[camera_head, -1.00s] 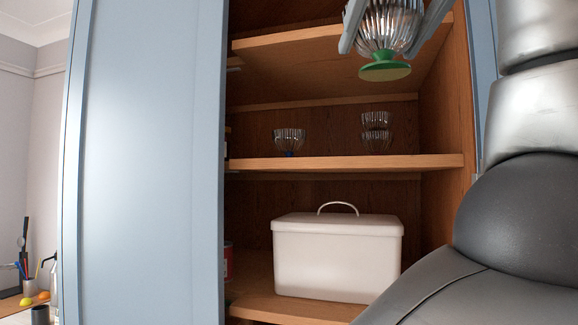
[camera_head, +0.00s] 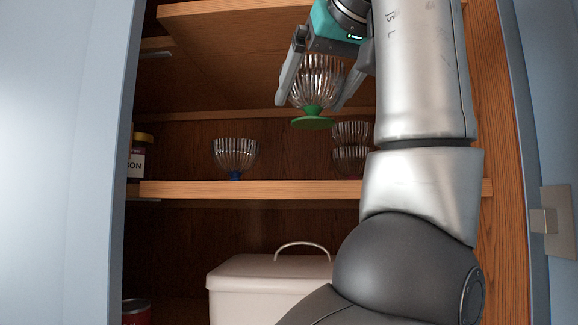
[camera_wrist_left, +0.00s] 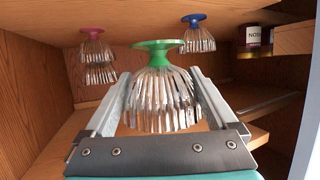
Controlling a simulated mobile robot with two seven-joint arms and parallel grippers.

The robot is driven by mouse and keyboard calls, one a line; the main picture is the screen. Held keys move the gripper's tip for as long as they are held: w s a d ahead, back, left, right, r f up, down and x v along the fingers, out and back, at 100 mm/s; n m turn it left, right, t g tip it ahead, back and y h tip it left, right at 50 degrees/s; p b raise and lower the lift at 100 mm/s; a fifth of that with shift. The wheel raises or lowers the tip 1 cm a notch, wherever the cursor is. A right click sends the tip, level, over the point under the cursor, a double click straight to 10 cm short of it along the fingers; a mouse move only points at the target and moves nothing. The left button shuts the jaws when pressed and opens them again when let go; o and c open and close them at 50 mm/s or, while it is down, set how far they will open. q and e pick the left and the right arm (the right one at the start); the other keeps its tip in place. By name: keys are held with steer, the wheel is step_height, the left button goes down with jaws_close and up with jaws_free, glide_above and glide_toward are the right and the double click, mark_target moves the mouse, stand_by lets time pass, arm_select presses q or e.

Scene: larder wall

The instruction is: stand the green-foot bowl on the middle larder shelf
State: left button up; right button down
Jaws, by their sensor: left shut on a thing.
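The green-foot bowl (camera_head: 317,80) is ribbed clear glass, upright with its green foot (camera_head: 313,122) underneath. My left gripper (camera_head: 312,102) is shut on it, one finger on each side, and holds it above the level of the middle larder shelf (camera_head: 260,190). The foot is clear of the shelf board. In the left wrist view, which looks upside down, the bowl (camera_wrist_left: 160,100) sits between the fingers with its green foot (camera_wrist_left: 158,45) at the top. My right gripper is not in view.
A blue-foot bowl (camera_head: 235,156) stands on the middle shelf at left. Two stacked bowls (camera_head: 349,157) stand right, partly behind my arm; a pink foot (camera_wrist_left: 91,30) shows in the wrist view. A jar (camera_head: 138,158) is at far left. The upper shelf (camera_head: 200,12) is overhead. A white bin (camera_head: 255,285) is below.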

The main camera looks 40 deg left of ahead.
arm_select(q)
steer(key=w+a+p, duration=0.2)
steer(key=w+a, duration=0.1)
steer(key=w, duration=0.1)
steer(key=w+a+p, duration=0.2)
steer(key=w+p, duration=0.1)
steer(key=w, duration=0.2)
steer(key=w+a+p, duration=0.2)
steer(key=w+a, duration=0.1)
steer(key=w, duration=0.1)
steer(key=shift+w+a+r, duration=0.15)
steer(key=shift+w+a, duration=0.15)
steer(key=shift+w, duration=0.05)
step_height(320, 180, down, 3)
steer(key=shift+r, duration=0.15)
steer(key=shift+s+d+f, duration=0.1)
steer(key=shift+f, duration=1.6)
steer(key=shift+w+f, duration=0.2)
steer(key=shift+f, duration=0.4)
